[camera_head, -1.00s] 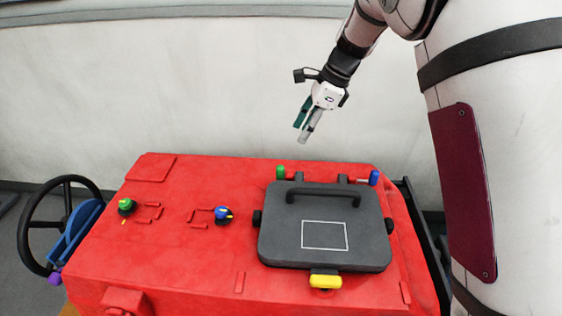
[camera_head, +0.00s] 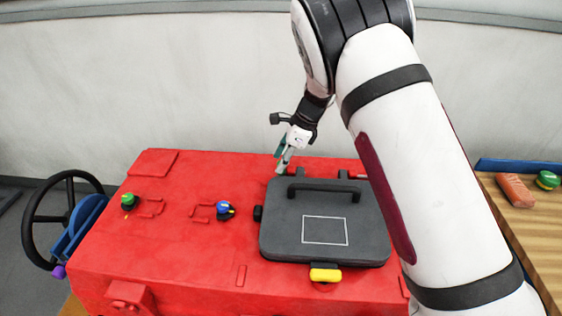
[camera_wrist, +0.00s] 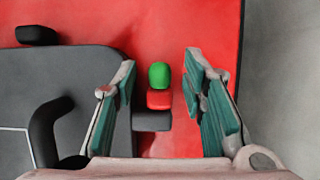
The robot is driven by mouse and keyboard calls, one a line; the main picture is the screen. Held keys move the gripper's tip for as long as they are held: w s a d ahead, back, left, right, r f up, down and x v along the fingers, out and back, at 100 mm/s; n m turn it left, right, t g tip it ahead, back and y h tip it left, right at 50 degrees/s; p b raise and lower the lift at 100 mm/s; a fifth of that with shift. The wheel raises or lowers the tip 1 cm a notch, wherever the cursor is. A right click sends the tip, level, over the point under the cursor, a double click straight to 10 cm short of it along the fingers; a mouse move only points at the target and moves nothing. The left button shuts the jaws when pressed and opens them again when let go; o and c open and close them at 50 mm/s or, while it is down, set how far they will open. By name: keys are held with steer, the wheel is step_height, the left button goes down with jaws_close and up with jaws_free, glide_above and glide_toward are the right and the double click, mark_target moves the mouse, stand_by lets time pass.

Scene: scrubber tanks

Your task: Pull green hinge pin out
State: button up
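The green hinge pin (camera_wrist: 159,76) shows its rounded green head in the wrist view, above a red hinge piece (camera_wrist: 159,99) at the edge of the dark grey lid (camera_head: 325,235). My gripper (camera_wrist: 162,66) is open, with one finger to the left and one to the right of the green head and a gap on both sides. In the head view my gripper (camera_head: 283,159) is at the back left corner of the lid and hides the green head. I cannot tell its exact height above the pin.
The lid, with a black handle (camera_head: 325,190) and a yellow latch (camera_head: 325,275), lies on the red tank (camera_head: 190,255). A green knob (camera_head: 128,201) and a blue knob (camera_head: 223,211) are to the left. A wooden table (camera_head: 520,225) stands at the right.

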steer(key=shift+a+f, duration=0.25)
steer(key=shift+f, duration=0.35)
jaws_close()
steer(key=shift+a+r+b, duration=0.1)
steer(key=shift+a+b, duration=0.3)
steer(key=shift+a, duration=1.55)
jaws_free()
steer(key=shift+a, duration=0.1)
